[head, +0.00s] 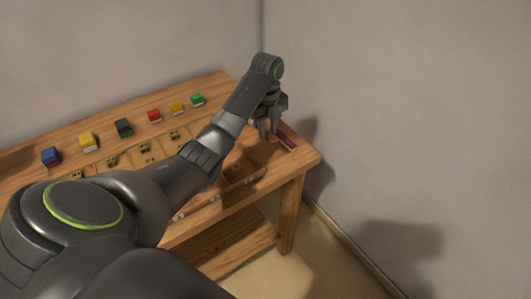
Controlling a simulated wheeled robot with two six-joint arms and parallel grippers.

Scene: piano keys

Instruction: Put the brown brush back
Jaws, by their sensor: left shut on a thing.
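My left gripper (268,133) is over the right end of the wooden table, pointing down, with its fingertips close to the tabletop. It is shut on a small brown thing, which looks like the brown brush (271,139); the fingers hide most of it. A dark red, narrow piece (287,140) lies on the table just right of the fingers; I cannot tell whether it touches the brush. My right gripper is not in view.
Blue (51,157), yellow (88,142), dark green (124,128), red (154,116) and other coloured blocks stand along the table's back. Pale keys (113,161) with markings lie before them. Walls close off the back and right.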

